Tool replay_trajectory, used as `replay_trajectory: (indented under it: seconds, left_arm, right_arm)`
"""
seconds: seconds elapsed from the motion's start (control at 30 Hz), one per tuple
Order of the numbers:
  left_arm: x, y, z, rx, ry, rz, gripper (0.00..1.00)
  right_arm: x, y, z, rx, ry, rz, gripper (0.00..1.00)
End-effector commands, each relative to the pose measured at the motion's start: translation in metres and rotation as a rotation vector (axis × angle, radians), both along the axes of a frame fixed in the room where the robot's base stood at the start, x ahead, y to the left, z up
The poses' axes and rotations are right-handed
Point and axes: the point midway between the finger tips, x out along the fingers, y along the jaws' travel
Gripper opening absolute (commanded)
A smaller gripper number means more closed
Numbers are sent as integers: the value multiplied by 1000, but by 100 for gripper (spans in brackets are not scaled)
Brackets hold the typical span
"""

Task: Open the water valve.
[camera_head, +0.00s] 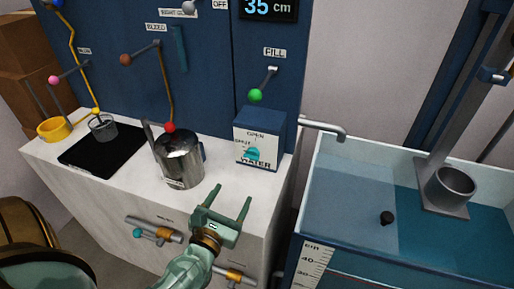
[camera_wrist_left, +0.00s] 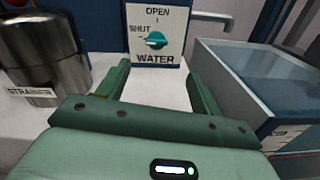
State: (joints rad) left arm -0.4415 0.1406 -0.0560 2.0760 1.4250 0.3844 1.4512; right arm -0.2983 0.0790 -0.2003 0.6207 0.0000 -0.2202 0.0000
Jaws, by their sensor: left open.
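The water valve is a teal knob (camera_head: 252,154) on the white front panel of a blue box (camera_head: 262,122). The panel reads OPEN at the top, SHUT at the left and WATER below. In the left wrist view the knob (camera_wrist_left: 155,40) has a pale mark that seems to point left, towards SHUT. My left gripper (camera_head: 228,197) is open and empty, in front of and below the panel in the head view. In the left wrist view its fingers (camera_wrist_left: 158,72) point at the panel, with the knob between them and apart from them. My right gripper is not in view.
A metal strainer can (camera_head: 180,165) stands on the white counter left of the box. A spout (camera_head: 325,128) reaches right over a water tank (camera_head: 350,200). Levers with coloured balls hang on the blue wall, including a green one (camera_head: 255,95) under FILL.

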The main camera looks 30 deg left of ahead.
Motion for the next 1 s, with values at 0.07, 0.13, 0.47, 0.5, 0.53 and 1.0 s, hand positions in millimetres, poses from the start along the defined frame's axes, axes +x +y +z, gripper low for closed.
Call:
replay_trajectory:
  seconds: [0.07,0.13,0.47,0.5,0.53,1.0]
  left_arm:
    - [-1,2,-1,-75,-10,14,65]
    - [-1,4,-2,-120,-20,21,65]
    - [29,12,2,-169,-36,25,65]
    - [39,14,1,-169,-37,25,65]
    - [46,16,1,-169,-37,26,65]
    - [145,39,-3,-165,-30,24,65]
  right_arm:
    - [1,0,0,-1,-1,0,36]
    - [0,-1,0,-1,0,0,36]
    - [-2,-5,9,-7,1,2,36]
    - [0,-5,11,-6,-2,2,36]
    - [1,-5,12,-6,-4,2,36]
    - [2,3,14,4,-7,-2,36]
